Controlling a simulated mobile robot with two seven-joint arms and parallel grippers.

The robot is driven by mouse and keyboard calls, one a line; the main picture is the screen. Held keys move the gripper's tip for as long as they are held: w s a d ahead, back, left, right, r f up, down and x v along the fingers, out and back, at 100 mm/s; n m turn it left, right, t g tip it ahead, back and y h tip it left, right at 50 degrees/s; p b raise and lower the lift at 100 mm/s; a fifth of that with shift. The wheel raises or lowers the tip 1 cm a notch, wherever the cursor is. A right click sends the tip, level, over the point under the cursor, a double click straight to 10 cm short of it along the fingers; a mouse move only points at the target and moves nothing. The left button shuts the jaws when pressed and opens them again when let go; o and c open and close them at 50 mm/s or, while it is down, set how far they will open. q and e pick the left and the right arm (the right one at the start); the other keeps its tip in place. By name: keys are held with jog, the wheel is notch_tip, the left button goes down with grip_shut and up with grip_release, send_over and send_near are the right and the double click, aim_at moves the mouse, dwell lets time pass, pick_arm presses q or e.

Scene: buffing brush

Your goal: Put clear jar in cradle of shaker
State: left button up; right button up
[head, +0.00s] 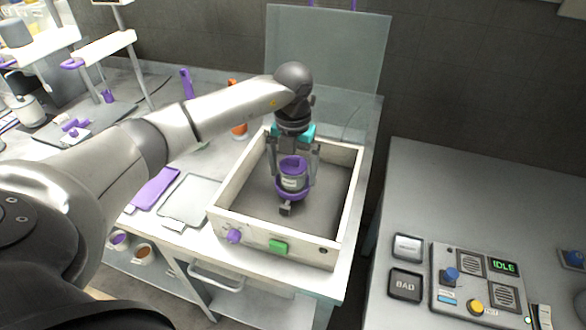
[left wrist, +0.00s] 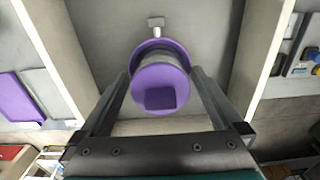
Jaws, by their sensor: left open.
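My left gripper (head: 296,178) points down from above, with one finger on each side of the jar. Its jaws are open. The cradle's rim (left wrist: 157,48) shows just beyond the lid. My right gripper is not in view.
The shaker's front has a purple knob (head: 234,236) and a green button (head: 279,247). Its raised walls surround the cradle. A grey tray (head: 190,195) and a purple pad (head: 155,187) lie to the left. A control panel reading IDLE (head: 480,282) is at right.

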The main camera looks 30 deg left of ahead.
pick_arm(q)
notch_tip(320, 180, up, 12)
jog(key=shift+r, duration=0.2)
dwell(0.7)
